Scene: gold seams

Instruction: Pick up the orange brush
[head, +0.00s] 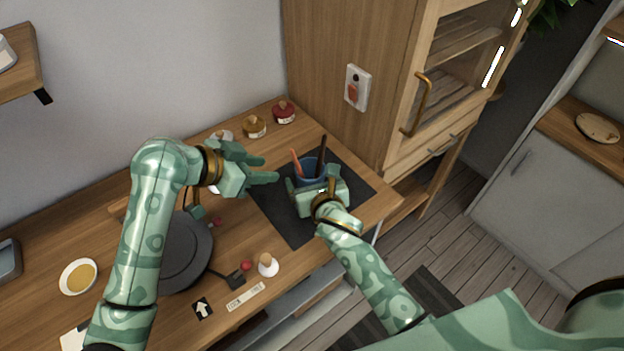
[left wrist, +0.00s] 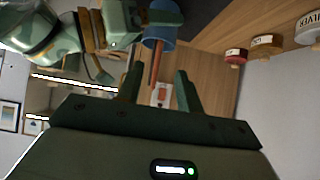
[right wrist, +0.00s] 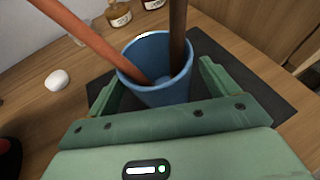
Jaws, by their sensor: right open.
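The orange brush (head: 296,162) stands tilted in a blue cup (head: 311,171) on the dark mat, beside a dark brown stick (head: 321,156). The orange brush (right wrist: 88,38) leans to the left in the right wrist view; its lower end is inside the cup. My right gripper (head: 312,184) is open, its fingers on either side of the cup (right wrist: 160,88), with no clear contact. My left gripper (head: 268,170) is open and empty, left of the cup. In the left wrist view the orange brush (left wrist: 155,64) shows beyond and between its spread fingers.
Red (head: 284,112) and gold (head: 254,127) jars stand along the wall. A dark round disc (head: 185,252), a white bowl (head: 70,287) and a small stoppered white piece (head: 267,266) occupy the left and front. A wooden cabinet (head: 345,45) rises behind. The dark mat (head: 355,178) is bare right of the cup.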

